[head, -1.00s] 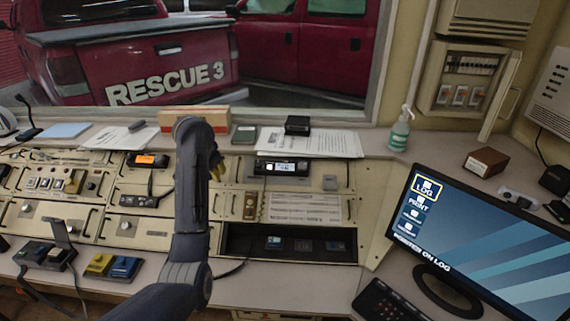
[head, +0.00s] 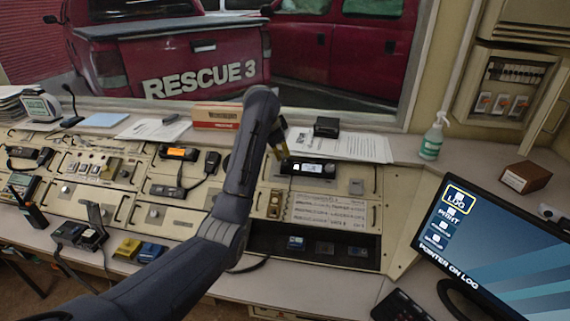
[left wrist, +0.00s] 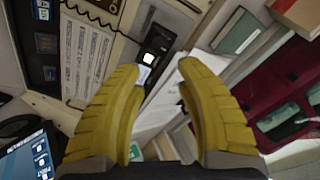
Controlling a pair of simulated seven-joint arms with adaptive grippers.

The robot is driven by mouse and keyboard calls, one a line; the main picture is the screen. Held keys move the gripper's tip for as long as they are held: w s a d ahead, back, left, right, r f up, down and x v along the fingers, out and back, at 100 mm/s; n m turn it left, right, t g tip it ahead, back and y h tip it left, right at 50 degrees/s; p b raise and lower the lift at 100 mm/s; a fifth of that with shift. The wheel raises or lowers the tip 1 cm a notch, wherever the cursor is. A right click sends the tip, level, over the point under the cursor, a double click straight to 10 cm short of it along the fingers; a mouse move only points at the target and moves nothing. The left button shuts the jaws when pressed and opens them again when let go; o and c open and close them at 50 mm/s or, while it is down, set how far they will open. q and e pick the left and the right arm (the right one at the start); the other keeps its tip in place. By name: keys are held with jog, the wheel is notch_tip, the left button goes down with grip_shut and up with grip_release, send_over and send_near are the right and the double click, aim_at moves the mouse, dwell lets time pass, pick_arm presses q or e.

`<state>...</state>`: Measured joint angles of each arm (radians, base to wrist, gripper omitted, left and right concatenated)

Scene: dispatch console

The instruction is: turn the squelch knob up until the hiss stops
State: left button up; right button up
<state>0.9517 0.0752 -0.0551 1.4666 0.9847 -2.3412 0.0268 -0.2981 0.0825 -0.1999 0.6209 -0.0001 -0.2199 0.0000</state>
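A black radio unit with a small lit display (head: 308,167) sits at the top of the right console panel. It also shows in the left wrist view (left wrist: 154,48), just beyond my fingertips. I cannot make out a labelled squelch knob; any knob on this unit is too small to tell. My left gripper (head: 278,140) hangs above the console by the radio's left end, partly hidden by its own wrist. In the left wrist view, its yellow fingers (left wrist: 160,68) are apart with nothing between them. My right gripper is not in view.
A monitor (head: 490,240) stands at right. A small black box (head: 327,127) and papers (head: 352,146) lie behind the radio. A handset (head: 170,191) hangs on the panel left of my arm. Other panels with round knobs (head: 153,212) fill the left.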

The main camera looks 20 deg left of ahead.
aim_at(285, 162)
pick_arm(q)
jog(key=x, duration=1.2)
jog(key=shift+o, duration=0.3)
grip_shut()
